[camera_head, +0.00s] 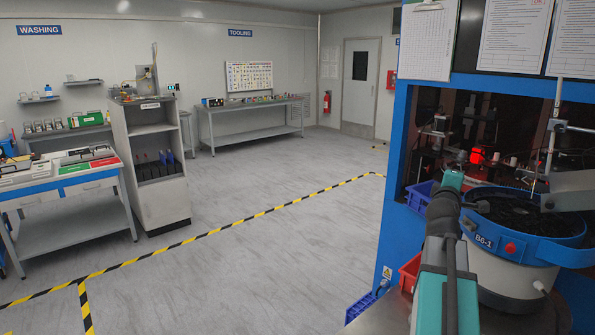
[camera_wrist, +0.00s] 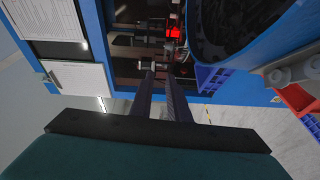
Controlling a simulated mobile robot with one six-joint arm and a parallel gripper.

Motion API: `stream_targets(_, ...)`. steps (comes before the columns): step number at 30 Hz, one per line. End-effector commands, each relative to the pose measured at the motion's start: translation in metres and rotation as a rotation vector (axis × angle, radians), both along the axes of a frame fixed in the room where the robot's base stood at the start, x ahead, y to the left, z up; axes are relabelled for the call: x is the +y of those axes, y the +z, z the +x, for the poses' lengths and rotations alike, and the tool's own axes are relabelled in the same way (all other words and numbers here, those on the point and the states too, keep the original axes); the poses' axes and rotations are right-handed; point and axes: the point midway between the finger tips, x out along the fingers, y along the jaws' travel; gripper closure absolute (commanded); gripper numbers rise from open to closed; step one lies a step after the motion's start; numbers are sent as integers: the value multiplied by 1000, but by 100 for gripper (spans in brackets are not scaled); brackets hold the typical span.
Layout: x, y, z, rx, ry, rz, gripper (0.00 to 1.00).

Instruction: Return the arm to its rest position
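My teal arm (camera_head: 447,285) reaches up and away from the bottom right of the head view, in front of the blue-framed sorting machine (camera_head: 397,180). It is beside the bowl feeder (camera_head: 510,275) marked B6-1. My gripper's fingers are hard to make out in the head view. In the wrist view my gripper (camera_wrist: 161,74) shows two dark fingers with a gap between them. The gripper is open, with nothing held between the fingers. The fingers point toward the machine's dark opening, where a red light (camera_wrist: 174,32) glows.
A blue bin (camera_head: 418,196) and a red bin (camera_head: 410,271) are close to the left of my arm. Papers hang on the machine above. The floor to the left is clear, with yellow-black tape (camera_head: 230,228). A workbench (camera_head: 75,184) and cabinet (camera_head: 158,180) stand farther left.

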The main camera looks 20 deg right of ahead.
Motion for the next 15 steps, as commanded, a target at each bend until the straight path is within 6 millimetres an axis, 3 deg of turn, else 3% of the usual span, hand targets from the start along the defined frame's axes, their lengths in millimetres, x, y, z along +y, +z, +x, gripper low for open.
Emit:
stream_targets(3, 40, -29, 40, -60, 92, 89, 85)
stream_targets(9, 102, -89, 92, -130, 203, 279, 85)
stream_targets(15, 144, -167, 118, -128, 232, 490, 85)
